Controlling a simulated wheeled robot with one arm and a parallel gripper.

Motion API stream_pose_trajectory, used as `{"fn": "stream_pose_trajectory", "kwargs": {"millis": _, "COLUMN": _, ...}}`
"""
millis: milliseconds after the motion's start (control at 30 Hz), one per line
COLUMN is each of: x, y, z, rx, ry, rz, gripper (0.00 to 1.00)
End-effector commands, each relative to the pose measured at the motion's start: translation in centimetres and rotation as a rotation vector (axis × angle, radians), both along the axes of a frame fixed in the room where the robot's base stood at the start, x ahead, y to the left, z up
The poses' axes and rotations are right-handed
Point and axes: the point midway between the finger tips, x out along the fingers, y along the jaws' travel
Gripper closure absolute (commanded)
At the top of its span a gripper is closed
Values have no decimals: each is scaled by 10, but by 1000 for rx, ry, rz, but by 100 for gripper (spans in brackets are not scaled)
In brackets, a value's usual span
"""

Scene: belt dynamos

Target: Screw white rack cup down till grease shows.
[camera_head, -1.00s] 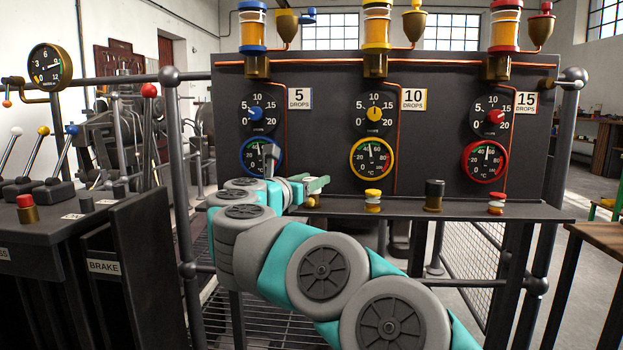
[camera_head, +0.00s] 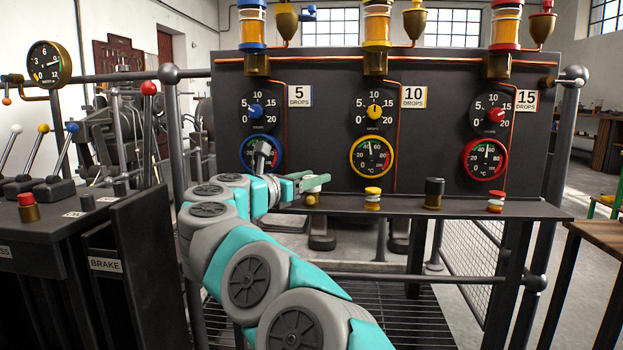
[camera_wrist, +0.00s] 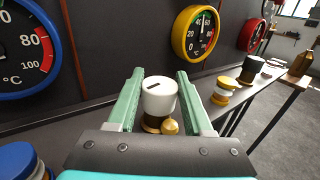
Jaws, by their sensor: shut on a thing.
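The white cup (camera_wrist: 158,98), with a dark slot in its top, stands upright on a brass base (camera_wrist: 151,123) in the wrist view. A small brass ball (camera_wrist: 169,127) sits in front of it. My gripper (camera_wrist: 160,82) is shut on the white cup, one green finger on each side. There the fingers hide most of the cup. The threads under the cup are hard to make out, and I see no grease.
A yellow-topped cup (camera_head: 372,199), a dark cylinder (camera_head: 433,195) and a red-topped cup (camera_head: 496,201) stand along the shelf (camera_head: 400,208) to the right. A blue-topped cup (camera_wrist: 20,162) is close at lower left in the wrist view. The dark gauge panel (camera_head: 330,130) rises behind.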

Motion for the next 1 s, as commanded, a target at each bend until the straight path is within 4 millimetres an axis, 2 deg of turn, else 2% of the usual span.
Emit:
{"fn": "stream_pose_trajectory", "kwargs": {"millis": 100, "x": 0, "y": 0, "z": 3, "rx": -1, "ry": -4, "rz": 2, "gripper": 100}}
{"fn": "stream_pose_trajectory", "kwargs": {"millis": 133, "x": 0, "y": 0, "z": 3, "rx": -1, "ry": -4, "rz": 2, "gripper": 48}}
{"fn": "stream_pose_trajectory", "kwargs": {"millis": 400, "x": 0, "y": 0, "z": 1, "rx": 0, "ry": -2, "rz": 2, "gripper": 19}}
{"fn": "stream_pose_trajectory", "kwargs": {"millis": 767, "x": -3, "y": 3, "z": 1, "rx": 1, "ry": -1, "rz": 3, "gripper": 19}}
{"fn": "stream_pose_trajectory", "kwargs": {"millis": 1000, "x": -27, "y": 21, "z": 0, "rx": 1, "ry": -1, "rz": 5, "gripper": 19}}
